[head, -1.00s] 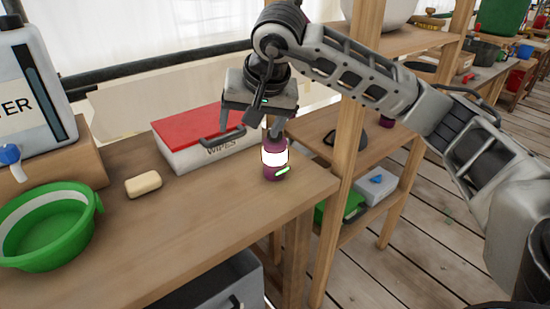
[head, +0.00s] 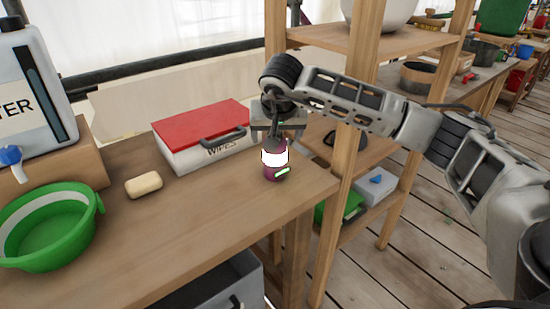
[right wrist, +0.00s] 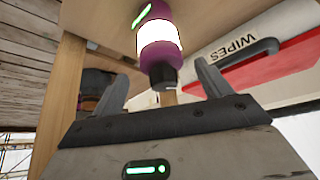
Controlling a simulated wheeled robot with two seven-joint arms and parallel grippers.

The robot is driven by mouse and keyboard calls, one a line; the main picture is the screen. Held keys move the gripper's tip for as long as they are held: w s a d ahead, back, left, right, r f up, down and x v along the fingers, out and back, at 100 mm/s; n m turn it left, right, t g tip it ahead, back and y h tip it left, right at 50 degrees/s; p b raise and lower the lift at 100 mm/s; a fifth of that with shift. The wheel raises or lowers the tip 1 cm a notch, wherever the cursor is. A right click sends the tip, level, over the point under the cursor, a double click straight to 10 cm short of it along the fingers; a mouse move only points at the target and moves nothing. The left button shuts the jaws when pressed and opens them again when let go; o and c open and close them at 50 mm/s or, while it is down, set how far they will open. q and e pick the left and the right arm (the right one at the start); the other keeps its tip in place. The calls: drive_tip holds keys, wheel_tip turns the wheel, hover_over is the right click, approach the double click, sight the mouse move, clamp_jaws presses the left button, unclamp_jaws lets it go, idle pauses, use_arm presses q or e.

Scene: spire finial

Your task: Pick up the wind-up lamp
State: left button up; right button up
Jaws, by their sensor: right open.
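The wind-up lamp (head: 274,158) is a small purple cylinder with a glowing white band, a dark top and a green strip near its base. It stands upright near the front right corner of the wooden counter. In the right wrist view the lamp (right wrist: 160,40) shows ahead of and between the two spread fingers. My right gripper (head: 283,145) is open at the lamp's upper part in the head view; part of the fingers is hard to make out there. The right gripper (right wrist: 162,82) holds nothing. My left gripper is out of view.
A white wipes box with a red lid (head: 203,135) is left of the lamp. Soap (head: 143,184), a green basin (head: 48,228) and a water container (head: 30,95) stand further left. A wooden shelf post (head: 350,150) rises close on the right.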

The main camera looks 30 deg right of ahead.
sight(275, 159)
drive_tip(key=x, duration=0.4)
drive_tip(key=shift+a+f, duration=0.1)
drive_tip(key=c, duration=1.2)
drive_tip(key=shift+o, duration=0.3)
